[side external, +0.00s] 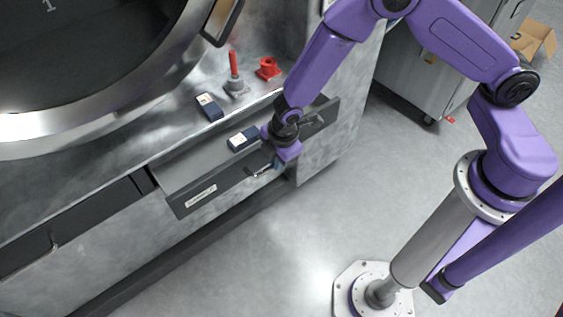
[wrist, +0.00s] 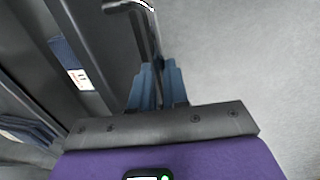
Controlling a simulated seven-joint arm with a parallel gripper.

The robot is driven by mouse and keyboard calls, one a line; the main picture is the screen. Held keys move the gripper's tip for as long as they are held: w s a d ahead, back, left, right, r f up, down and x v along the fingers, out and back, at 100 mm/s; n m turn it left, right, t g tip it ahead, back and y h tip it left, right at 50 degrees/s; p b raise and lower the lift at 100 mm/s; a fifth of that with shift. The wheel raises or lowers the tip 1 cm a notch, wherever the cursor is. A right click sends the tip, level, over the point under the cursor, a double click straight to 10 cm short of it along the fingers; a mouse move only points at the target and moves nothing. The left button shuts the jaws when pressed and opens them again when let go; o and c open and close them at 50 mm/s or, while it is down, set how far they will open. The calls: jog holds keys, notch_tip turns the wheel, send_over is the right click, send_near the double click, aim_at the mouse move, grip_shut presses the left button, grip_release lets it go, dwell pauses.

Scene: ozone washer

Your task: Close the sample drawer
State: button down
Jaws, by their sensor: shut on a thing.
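The sample drawer (side external: 222,187) is a dark grey tray with a labelled front panel, and it stands pulled out of the machine's front. A blue-and-white box (side external: 242,138) lies inside it and also shows in the wrist view (wrist: 72,62). My gripper (side external: 274,164) is at the drawer's front, with its blue fingers (wrist: 158,76) shut on the metal bar handle (wrist: 144,32). In the side view the handle (side external: 260,171) is partly hidden by my gripper. The drawer front (wrist: 105,40) is just left of the fingers in the wrist view.
On the metal ledge above the drawer are another blue-and-white box (side external: 209,107), a red-handled lever (side external: 234,75) and a red fitting (side external: 267,68). A large round door (side external: 100,125) is at the left. The floor (side external: 270,240) before the drawer is clear.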

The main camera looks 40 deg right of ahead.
jog(key=w, duration=1.3)
jog(key=shift+w+d, duration=0.1)
jog(key=shift+w, duration=0.1)
jog(key=shift+w, duration=0.1)
jog(key=c, duration=1.1)
grip_release()
jog(key=shift+r, duration=0.1)
jog(key=shift+r, duration=0.25)
jog(key=s+r, duration=0.1)
jog(key=r, duration=0.4)
jog(key=s+r, duration=0.1)
jog(key=r, duration=0.5)
jog(key=s+r, duration=0.1)
jog(key=r, duration=0.4)
jog(key=shift+s+r, duration=0.2)
